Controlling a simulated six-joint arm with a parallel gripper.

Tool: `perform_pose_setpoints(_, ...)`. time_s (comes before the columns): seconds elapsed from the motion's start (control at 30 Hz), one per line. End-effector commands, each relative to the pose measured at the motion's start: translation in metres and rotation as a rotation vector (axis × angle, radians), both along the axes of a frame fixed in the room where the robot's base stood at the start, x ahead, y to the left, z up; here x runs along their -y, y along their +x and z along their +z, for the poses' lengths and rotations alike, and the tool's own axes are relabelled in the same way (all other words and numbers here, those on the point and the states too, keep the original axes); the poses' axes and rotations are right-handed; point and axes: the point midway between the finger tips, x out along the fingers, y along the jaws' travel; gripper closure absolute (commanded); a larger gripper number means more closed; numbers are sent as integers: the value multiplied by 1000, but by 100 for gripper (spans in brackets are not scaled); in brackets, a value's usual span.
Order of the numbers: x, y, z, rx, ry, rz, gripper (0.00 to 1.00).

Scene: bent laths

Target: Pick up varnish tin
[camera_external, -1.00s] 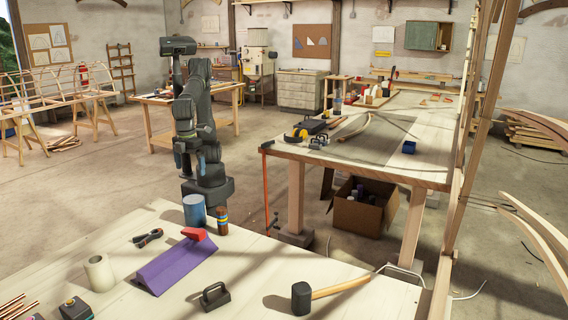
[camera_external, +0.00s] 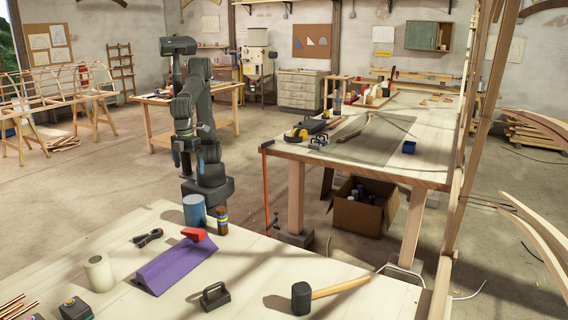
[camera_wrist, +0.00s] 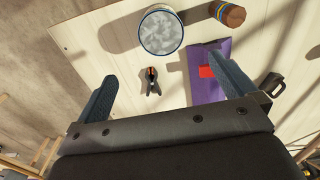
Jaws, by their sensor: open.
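A blue cylindrical tin (camera_external: 194,210), which I take for the varnish tin, stands upright near the far edge of the front table. Its round, mottled grey top (camera_wrist: 161,32) shows at the top of the wrist view. My gripper (camera_wrist: 163,68) is open and empty, with its blue fingers apart. In the outside view my gripper (camera_external: 188,160) hangs above and slightly left of the tin, apart from it. In the wrist view the tin lies ahead of the fingers, between their lines. No label can be read.
A brown striped cylinder (camera_external: 222,220) stands close right of the tin. A purple prism (camera_external: 174,266) with a red piece (camera_external: 194,234) and black-handled pliers (camera_external: 148,238) lie nearer. A mallet (camera_external: 302,298) and black-handled block (camera_external: 214,296) are farther right. Pale tabletop (camera_external: 120,228) is clear on the left.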

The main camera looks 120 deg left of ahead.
Motion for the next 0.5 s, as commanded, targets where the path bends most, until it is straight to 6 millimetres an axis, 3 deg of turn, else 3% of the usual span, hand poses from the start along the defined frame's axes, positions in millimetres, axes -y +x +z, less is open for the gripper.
perform_pose_setpoints(0.17, -2, -4, -10, 3, 3, 10, 0)
perform_pose_setpoints(0.5, -2, -3, -82, 1, 4, 10, 0)
